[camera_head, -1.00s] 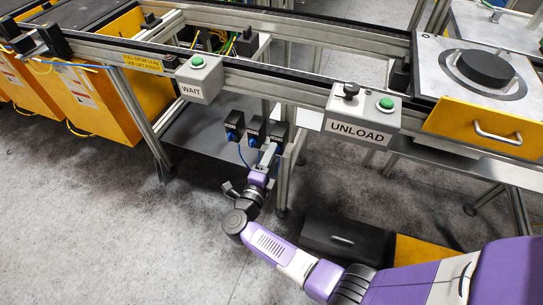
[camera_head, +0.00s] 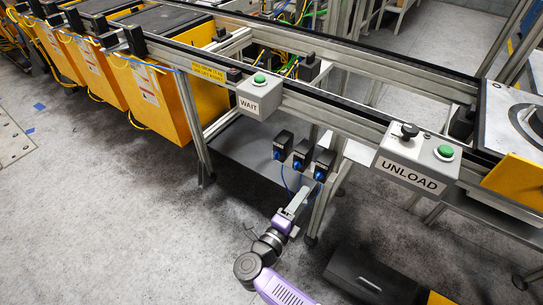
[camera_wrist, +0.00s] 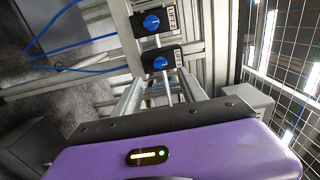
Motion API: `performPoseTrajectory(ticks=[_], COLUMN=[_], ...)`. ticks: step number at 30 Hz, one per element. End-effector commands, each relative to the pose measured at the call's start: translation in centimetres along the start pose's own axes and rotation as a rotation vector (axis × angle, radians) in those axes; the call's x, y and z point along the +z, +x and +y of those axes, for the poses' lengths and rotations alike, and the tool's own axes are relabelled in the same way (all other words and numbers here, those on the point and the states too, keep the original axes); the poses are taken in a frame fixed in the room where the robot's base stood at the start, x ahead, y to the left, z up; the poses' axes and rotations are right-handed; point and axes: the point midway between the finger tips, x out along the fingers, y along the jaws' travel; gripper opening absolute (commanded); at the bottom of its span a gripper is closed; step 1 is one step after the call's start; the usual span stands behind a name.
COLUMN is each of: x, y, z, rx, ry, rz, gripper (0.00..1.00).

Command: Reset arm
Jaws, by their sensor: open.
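My purple and black arm reaches up from the bottom of the head view. My gripper (camera_head: 297,204) is in front of the conveyor frame, below a row of black switch boxes with blue knobs (camera_head: 301,154). It appears apart from them and holds nothing that I can see. In the wrist view, my gripper (camera_wrist: 160,92) points toward two of these boxes, each with a blue knob (camera_wrist: 151,22) and a small label. The jaws are open.
The conveyor rail carries a WAIT box (camera_head: 259,97) and an UNLOAD box (camera_head: 418,163), each with a green button. Yellow bins (camera_head: 158,107) stand at the left. A black case (camera_head: 372,275) lies on the floor at lower right. Grey floor at lower left is clear.

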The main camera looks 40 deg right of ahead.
Motion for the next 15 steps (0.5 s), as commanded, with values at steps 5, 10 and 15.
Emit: performPoseTrajectory(ticks=[5, 10, 15], x=[0.0, 1.7, 5.7], y=[0.0, 0.0, -0.6], z=[0.0, -0.3, -4.6], rx=[0.0, -0.01, -0.108], ry=[0.0, -0.023, -0.019], rz=[0.0, -0.066, -0.215], gripper=[0.49, 0.49, 0.49])
